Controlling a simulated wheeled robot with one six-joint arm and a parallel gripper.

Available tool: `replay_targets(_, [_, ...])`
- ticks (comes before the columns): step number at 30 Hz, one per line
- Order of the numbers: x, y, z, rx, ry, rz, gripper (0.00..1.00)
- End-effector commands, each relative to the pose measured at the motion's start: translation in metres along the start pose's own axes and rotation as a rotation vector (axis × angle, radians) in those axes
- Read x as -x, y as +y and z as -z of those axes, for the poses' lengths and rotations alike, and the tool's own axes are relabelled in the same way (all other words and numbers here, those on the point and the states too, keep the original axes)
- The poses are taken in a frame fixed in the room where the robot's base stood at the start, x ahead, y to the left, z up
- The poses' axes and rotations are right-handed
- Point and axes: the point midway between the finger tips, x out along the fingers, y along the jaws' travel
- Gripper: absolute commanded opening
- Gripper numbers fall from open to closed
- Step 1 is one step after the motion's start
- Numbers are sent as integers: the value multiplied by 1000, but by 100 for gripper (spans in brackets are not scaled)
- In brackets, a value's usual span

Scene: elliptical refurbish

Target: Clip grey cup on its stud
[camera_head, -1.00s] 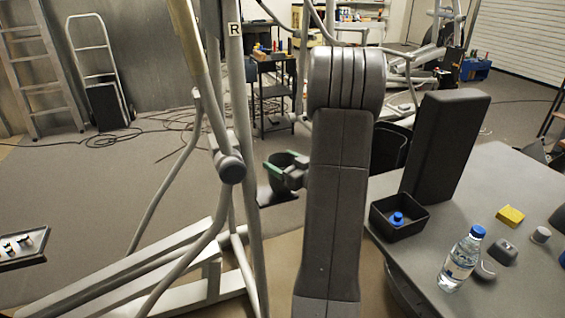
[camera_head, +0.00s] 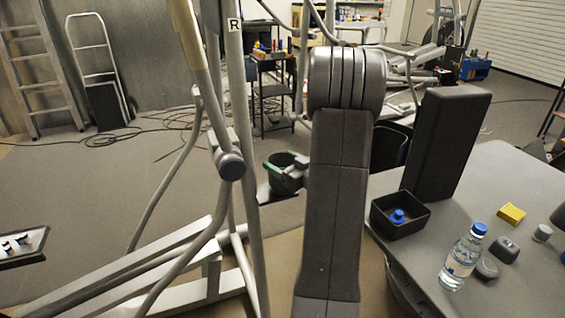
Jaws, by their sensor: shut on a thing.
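I cannot make out a bare stud; my arm hides part of the view.
The machine's uprights and rails fill the left side, close to my gripper. On the right, a grey table (camera_head: 400,262) holds an open black box (camera_head: 388,228), a bottle (camera_head: 461,262), a yellow block (camera_head: 511,213) and small grey parts.

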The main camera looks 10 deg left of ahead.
Motion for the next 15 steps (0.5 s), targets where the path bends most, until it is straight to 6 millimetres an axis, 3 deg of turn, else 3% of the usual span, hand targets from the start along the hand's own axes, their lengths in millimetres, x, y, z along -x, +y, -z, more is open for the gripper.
replay_targets(8, [0, 0, -2, 0, -1, 0, 38])
replay_targets(9, [0, 0, -2, -1, -1, 0, 74])
replay_targets(12, [0, 0, -2, -1, -1, 0, 94])
replay_targets(15, [0, 0, -2, 0, -1, 0, 98])
